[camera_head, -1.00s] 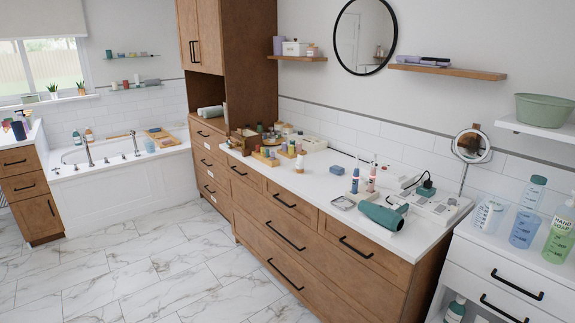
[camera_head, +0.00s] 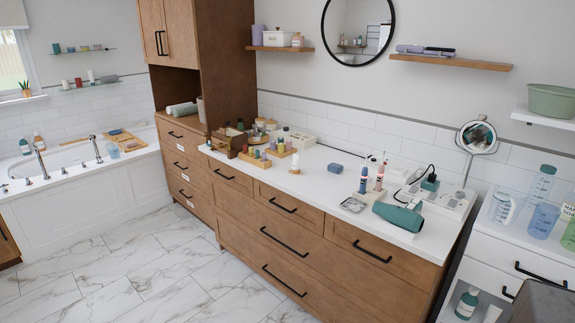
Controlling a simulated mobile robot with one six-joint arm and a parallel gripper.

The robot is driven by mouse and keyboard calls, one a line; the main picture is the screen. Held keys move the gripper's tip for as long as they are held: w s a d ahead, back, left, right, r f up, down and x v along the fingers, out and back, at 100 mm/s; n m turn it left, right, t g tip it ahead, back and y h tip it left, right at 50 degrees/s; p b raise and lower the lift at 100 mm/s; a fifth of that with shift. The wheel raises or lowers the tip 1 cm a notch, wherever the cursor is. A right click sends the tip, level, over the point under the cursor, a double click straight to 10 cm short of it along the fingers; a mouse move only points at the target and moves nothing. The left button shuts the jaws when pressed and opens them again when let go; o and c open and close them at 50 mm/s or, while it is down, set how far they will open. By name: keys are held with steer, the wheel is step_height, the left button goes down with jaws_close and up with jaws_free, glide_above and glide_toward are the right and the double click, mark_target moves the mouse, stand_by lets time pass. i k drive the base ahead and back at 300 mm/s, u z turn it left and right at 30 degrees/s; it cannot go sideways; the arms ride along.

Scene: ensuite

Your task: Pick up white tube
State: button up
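A small white tube-like item (camera_head: 295,163) stands upright near the front edge of the white counter (camera_head: 325,212). Another white upright item (camera_head: 90,76) stands on the lower glass wall shelf at the left. A third pale item (camera_head: 492,314) shows partly in the white cabinet's open compartment at the lower right. I cannot tell which of these is the white tube. My gripper is not in view. A dark grey shape at the lower right corner may be part of my arm.
A teal hair dryer (camera_head: 398,216), two upright brushes or bottles and a power strip (camera_head: 447,200) crowd the counter's right end. A wooden organiser (camera_head: 229,142) and small bottles fill its left end. A white cabinet (camera_head: 490,252) stands at the right. The marble floor (camera_head: 150,270) in front is clear.

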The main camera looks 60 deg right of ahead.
mark_target(296, 165)
steer(key=z, duration=0.25)
steer(key=i, duration=0.75)
steer(key=z, duration=0.45)
steer(key=i, duration=0.55)
steer(key=z, duration=0.3)
